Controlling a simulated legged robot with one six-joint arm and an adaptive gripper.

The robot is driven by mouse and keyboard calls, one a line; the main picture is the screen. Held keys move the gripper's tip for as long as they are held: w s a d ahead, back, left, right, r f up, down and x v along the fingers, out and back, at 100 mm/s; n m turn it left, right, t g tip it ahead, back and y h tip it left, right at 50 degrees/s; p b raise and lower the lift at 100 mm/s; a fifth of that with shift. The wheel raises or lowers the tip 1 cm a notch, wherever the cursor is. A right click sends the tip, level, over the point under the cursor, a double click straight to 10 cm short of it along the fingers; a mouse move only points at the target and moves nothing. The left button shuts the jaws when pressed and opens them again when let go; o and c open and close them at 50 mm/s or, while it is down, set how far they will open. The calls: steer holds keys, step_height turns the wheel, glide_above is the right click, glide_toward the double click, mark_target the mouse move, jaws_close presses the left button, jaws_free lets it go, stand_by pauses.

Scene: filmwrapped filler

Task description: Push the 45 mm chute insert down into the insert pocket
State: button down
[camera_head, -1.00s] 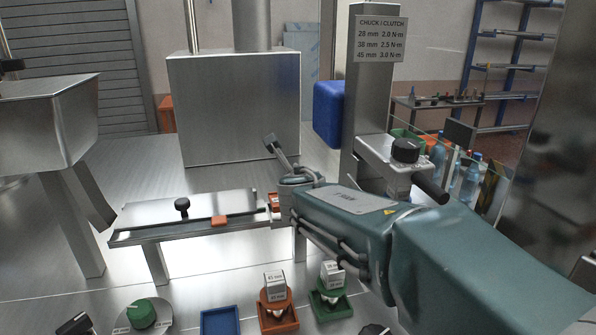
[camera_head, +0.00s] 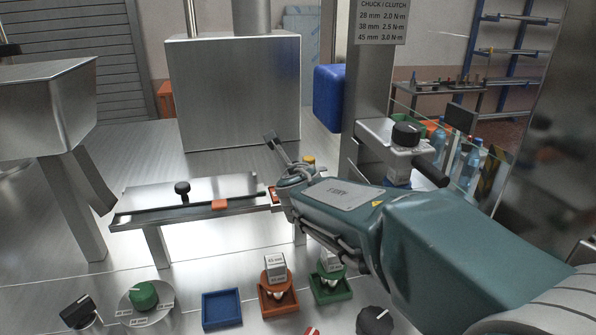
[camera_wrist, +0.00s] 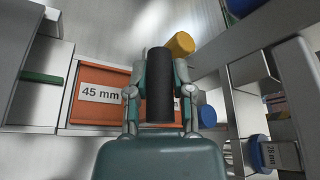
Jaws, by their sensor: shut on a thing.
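The 45 mm chute insert (camera_wrist: 99,94) is an orange piece with a white "45 mm" label. In the wrist view it lies between grey metal walls at the right end of the chute. My gripper (camera_wrist: 160,100) is shut on an upright black cylindrical grip (camera_wrist: 160,85), one finger on each side. The grip appears to belong to the insert. In the head view only a sliver of orange (camera_head: 274,196) shows beside my gripper at the rail's end. The insert pocket is hidden under the insert and gripper, so I cannot tell how deep the insert sits.
The chute rail (camera_head: 150,215) runs left, with a black knob (camera_head: 182,187) and a small orange block (camera_head: 219,204). A yellow cap (camera_wrist: 181,44) stands close to the gripper. Orange (camera_head: 278,302), green (camera_head: 330,291) and blue (camera_head: 221,309) trays are in front. A steel post (camera_head: 372,90) stands behind.

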steer(key=shift+f, duration=0.4)
stand_by(0.5)
steer(key=shift+c, duration=2.1)
jaws_free()
steer(key=shift+r, duration=0.1)
